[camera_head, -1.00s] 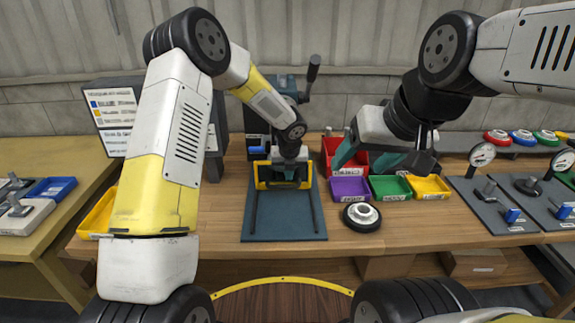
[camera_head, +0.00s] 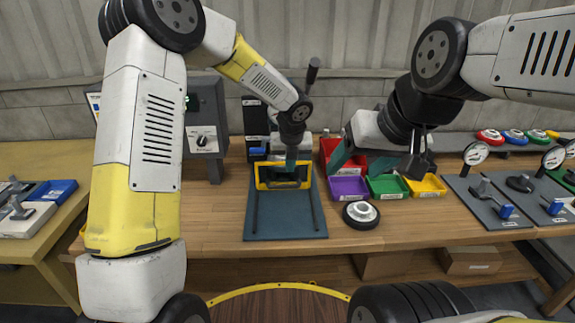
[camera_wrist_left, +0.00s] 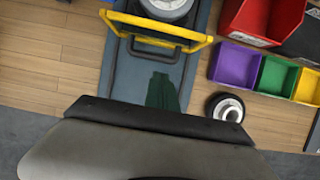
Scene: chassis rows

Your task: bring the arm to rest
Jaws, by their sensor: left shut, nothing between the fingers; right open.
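My left arm comes in from the left, with its elbow high. My left gripper (camera_head: 291,165) is shut and empty. Its dark green fingers point down by the yellow frame (camera_head: 262,186) on the blue-grey press plate (camera_head: 285,225); I cannot tell whether they touch it. In the left wrist view the shut fingers (camera_wrist_left: 162,92) show over the plate, with the yellow frame (camera_wrist_left: 150,30) beyond. My right gripper (camera_head: 362,160) is open and empty, above the red bin and the small trays.
A press handle (camera_head: 312,72) stands behind the left wrist. A grey control box (camera_head: 206,120) is left of it. Purple (camera_head: 348,188), green (camera_head: 388,187) and yellow (camera_head: 427,186) trays and a round black-and-white part (camera_head: 361,214) lie to the right. Gauge stands (camera_head: 475,155) are further right.

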